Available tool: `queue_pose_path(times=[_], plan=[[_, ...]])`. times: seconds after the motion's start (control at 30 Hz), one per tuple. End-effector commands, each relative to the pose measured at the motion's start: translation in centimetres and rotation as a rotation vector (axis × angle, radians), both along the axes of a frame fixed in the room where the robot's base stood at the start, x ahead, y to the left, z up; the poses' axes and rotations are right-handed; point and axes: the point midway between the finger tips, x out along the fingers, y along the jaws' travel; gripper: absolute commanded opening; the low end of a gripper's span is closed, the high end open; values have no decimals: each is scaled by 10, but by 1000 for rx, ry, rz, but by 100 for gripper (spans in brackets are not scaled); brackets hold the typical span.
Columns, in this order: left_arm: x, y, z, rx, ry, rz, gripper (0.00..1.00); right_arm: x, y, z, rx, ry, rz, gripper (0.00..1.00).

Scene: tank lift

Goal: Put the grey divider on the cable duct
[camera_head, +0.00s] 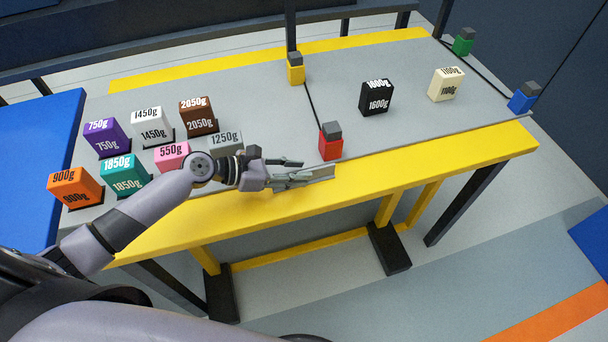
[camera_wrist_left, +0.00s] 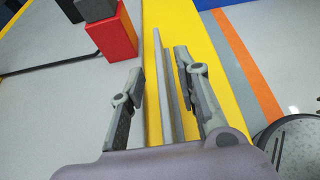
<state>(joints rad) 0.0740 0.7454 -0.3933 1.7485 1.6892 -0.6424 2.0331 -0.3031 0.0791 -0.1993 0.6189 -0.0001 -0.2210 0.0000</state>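The grey divider (camera_wrist_left: 166,85) is a long thin bar. In the left wrist view it runs lengthwise between the fingers of my left gripper (camera_wrist_left: 160,75), over the yellow table edge. The fingers stand apart on both sides of it, with a visible gap on the left. In the head view the left gripper (camera_head: 304,172) is at the table's front edge, with the divider (camera_head: 322,173) beyond its fingers. A thin black line (camera_head: 312,104) between the yellow and red blocks may be the cable duct; I cannot tell. My right gripper is not in view.
A red block (camera_head: 330,147) stands close beyond my left gripper, and a yellow block (camera_head: 296,73) is farther back. Several weights, including an orange one (camera_head: 76,188), stand at left. A black weight (camera_head: 376,98) and cream weight (camera_head: 446,84) stand right, with free table around them.

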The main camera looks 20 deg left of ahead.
Motion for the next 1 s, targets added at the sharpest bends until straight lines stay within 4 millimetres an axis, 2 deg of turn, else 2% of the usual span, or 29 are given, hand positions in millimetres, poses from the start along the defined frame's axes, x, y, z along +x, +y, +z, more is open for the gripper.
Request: queue_pose_path(times=[0.23,0.67,1.0], plan=[[1,-1,-1,0,1,0,29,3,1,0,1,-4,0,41],[1,-1,-1,0,1,0,1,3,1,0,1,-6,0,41],[1,-1,-1,1,1,0,0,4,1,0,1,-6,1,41]])
